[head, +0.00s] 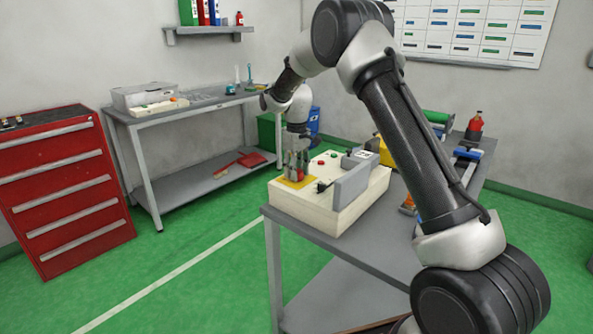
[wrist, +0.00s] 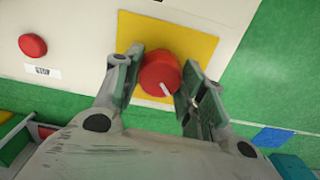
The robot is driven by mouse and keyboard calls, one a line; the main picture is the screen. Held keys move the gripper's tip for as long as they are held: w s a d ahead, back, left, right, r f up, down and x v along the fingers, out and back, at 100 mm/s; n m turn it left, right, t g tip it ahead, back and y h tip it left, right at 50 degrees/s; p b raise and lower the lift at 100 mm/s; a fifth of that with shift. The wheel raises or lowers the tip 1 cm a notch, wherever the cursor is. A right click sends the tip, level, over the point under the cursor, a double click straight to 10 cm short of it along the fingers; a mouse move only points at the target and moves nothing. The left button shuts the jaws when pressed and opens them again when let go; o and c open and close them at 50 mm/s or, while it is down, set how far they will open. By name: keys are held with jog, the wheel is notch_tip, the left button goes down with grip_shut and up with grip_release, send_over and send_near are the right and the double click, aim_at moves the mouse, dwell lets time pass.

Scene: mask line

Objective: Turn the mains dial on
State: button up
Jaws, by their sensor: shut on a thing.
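The mains dial (wrist: 158,75) is a red round knob with a white pointer line, set on a yellow square plate (wrist: 190,42). In the wrist view the white line points down and slightly right. My gripper (wrist: 160,82) has one finger on each side of the dial and is shut on it. In the head view my gripper (head: 296,168) points down onto the yellow plate (head: 297,182) at the left end of a cream control box (head: 325,212). The dial is mostly hidden there by the fingers.
A red push button (wrist: 33,46) with a small label sits left of the dial in the wrist view. A grey upright panel (head: 351,186) stands at the box's front. The box rests on a grey table (head: 385,228) with tools behind my arm. A red drawer cabinet (head: 68,185) stands left.

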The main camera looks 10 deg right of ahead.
jog(key=shift+n, duration=0.4)
jog(key=o, duration=1)
jog(key=shift+o, duration=0.2)
jog(key=shift+r, duration=0.1)
notch_tip(320, 180, up, 12)
